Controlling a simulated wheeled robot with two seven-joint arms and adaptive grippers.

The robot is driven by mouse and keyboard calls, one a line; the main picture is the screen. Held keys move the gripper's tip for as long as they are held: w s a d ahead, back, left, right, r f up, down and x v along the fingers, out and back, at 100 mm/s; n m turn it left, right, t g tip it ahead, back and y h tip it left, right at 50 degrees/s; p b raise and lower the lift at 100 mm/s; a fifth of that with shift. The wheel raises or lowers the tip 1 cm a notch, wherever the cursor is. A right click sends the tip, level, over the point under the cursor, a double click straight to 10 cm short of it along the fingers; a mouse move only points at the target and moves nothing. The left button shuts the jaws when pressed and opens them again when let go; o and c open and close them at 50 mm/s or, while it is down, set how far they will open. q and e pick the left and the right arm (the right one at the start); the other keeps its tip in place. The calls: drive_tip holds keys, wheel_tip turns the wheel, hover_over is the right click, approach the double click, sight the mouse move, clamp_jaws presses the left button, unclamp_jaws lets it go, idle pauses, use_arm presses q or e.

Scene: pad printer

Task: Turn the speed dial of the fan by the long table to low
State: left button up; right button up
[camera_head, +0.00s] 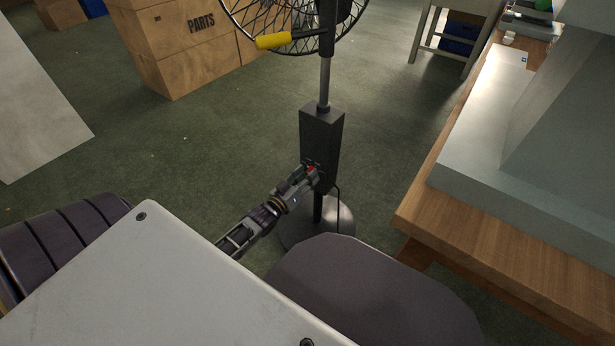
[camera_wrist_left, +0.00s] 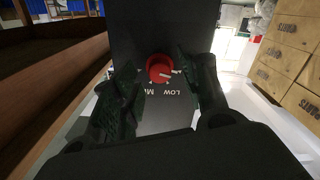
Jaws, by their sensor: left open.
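The fan (camera_head: 321,135) stands on the floor by the long table (camera_head: 440,206), with a dark control box on its pole and a round base. Its red speed dial (camera_wrist_left: 160,68) shows in the left wrist view on the dark box face, with a light pointer mark. My right gripper is not in view.
Cardboard boxes (camera_head: 185,45) marked PARTS stand at the back left. A large grey machine (camera_head: 560,110) sits on the long table at the right. A pale stand (camera_head: 420,40) is at the back. Green floor is clear left of the fan. A cable hangs beside the pole.

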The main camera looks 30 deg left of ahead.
use_arm(q)
drive_tip(key=shift+w, duration=0.5)
clamp_jaws()
